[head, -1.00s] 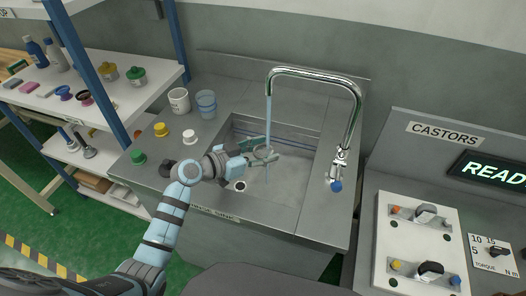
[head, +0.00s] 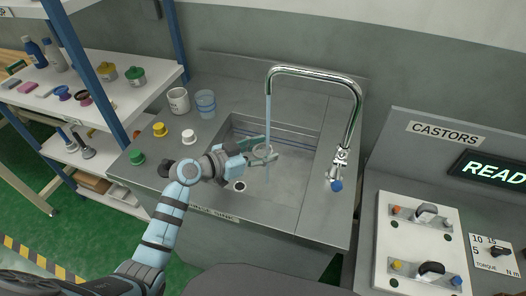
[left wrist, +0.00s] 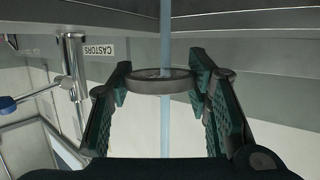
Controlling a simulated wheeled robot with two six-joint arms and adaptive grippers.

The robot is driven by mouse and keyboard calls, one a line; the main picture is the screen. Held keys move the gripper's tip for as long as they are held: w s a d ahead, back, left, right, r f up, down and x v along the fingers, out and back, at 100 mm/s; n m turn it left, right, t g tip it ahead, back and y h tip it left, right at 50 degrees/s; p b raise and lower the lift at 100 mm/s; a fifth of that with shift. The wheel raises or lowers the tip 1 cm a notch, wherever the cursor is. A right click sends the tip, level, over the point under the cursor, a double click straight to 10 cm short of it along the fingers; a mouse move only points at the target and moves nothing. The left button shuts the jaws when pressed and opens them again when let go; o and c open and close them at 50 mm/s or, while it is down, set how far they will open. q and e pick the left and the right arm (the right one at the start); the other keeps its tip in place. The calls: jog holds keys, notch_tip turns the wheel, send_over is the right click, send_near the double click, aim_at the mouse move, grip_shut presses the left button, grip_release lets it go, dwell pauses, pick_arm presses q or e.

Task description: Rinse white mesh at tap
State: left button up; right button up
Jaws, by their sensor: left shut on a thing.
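My left gripper (head: 260,152) is over the sink basin (head: 290,200), under the tap (head: 318,78). It is shut on a pale grey ring-shaped mesh (head: 264,153), tilted in the head view. In the left wrist view, the ring (left wrist: 160,85) sits between the two dark fingers (left wrist: 160,88) and is seen nearly edge-on. Its mesh colour cannot be made out. A stream of water (head: 268,115) falls from the spout to the ring; in the wrist view, water (left wrist: 165,30) shows above and below it. My right gripper is out of view.
A white mug (head: 179,100) and a clear blue cup (head: 205,103) stand left of the basin. A shelf (head: 130,100) stands left; a CASTORS panel (head: 415,195) stands right.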

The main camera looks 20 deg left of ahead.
pick_arm(q)
jog(key=shift+d, duration=0.15)
jog(key=shift+s+d, duration=0.1)
jog(key=shift+d, duration=0.4)
jog(key=shift+a, duration=0.15)
jog(key=shift+a, duration=0.5)
jog(key=shift+s, duration=0.2)
jog(key=s+p, duration=0.2)
jog(key=s, duration=0.5)
jog(key=shift+s+a, duration=0.25)
jog(key=shift+a, duration=0.05)
